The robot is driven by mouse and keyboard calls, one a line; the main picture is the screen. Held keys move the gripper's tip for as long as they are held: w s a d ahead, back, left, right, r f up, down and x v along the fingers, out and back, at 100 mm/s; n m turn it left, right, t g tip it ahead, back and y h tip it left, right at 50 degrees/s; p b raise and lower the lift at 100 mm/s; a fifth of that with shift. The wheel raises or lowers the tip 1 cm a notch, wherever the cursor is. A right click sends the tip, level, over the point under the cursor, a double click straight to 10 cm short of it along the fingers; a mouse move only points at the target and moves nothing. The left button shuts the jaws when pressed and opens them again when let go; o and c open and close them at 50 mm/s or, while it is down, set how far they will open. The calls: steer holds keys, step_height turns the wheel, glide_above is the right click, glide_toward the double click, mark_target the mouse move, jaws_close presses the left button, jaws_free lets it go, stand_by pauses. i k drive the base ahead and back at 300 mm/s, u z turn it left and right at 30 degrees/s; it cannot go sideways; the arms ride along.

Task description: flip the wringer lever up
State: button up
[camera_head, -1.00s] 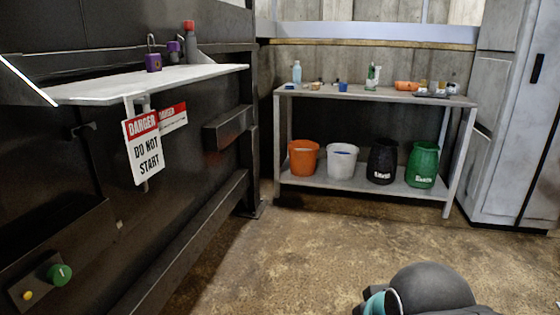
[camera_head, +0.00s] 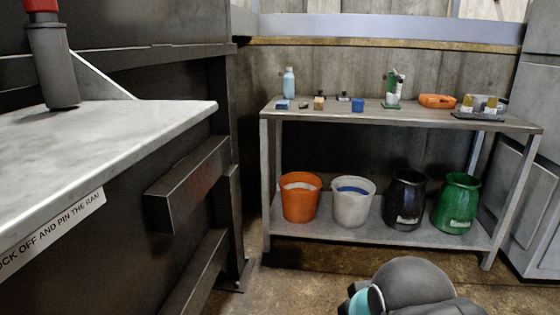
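I cannot make out a wringer or its lever for certain. A white bucket (camera_head: 352,202) with something blue inside stands on the lower shelf of the metal table (camera_head: 300,232). An orange bucket (camera_head: 300,198) stands to its left. A black bucket (camera_head: 405,200) and a green bucket (camera_head: 457,204) stand to its right. A small green and white item (camera_head: 393,90) stands upright on the table top; it is too small to tell what it is. Part of my arm shows at the bottom right. My gripper's fingers are not in view.
A pale shelf (camera_head: 120,140) juts out from the dark machine (camera_head: 140,80) on the left, with a red-topped grey cylinder (camera_head: 52,60) on it. A metal box (camera_head: 190,185) sticks out below. An orange case (camera_head: 437,101) lies on the table. Some floor before the table is clear.

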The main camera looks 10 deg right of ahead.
mark_target(398, 77)
steer(key=z, duration=0.3)
steer(key=i, duration=1.8)
steer(key=z, duration=0.3)
